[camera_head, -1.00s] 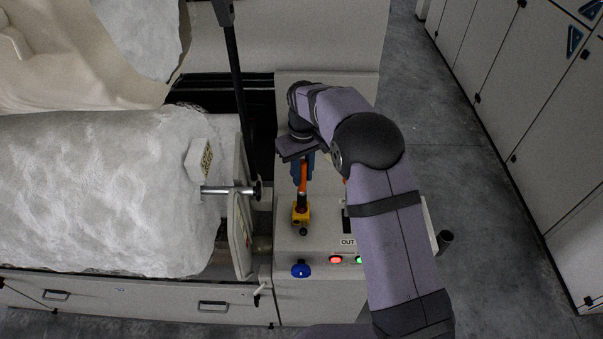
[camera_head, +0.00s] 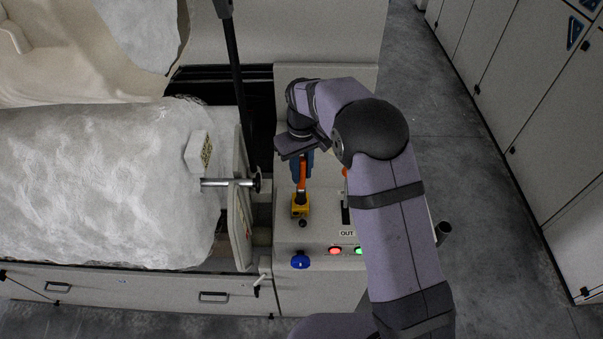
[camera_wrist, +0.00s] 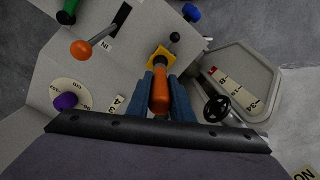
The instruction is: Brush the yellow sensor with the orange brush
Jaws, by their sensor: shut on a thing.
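The yellow sensor (camera_head: 300,211) sits on top of the pale machine cabinet, and it also shows in the wrist view (camera_wrist: 158,55). The orange brush (camera_head: 302,177) stands roughly upright above it, its dark lower end at the sensor. I cannot tell for sure whether the bristles touch it. My gripper (camera_wrist: 160,78) has blue fingers shut on the brush's orange handle (camera_wrist: 160,97), one finger on each side. In the head view, my gripper (camera_head: 300,170) hangs over the cabinet and partly hides the handle.
A black ball knob (camera_wrist: 175,37) stands just beyond the sensor. A blue knob (camera_head: 300,261), a red light (camera_head: 335,250) and an orange-knobbed lever (camera_wrist: 82,50) are on the cabinet. A black handwheel (camera_wrist: 216,108) is close on the right. A large white fibre roll (camera_head: 100,185) fills the left.

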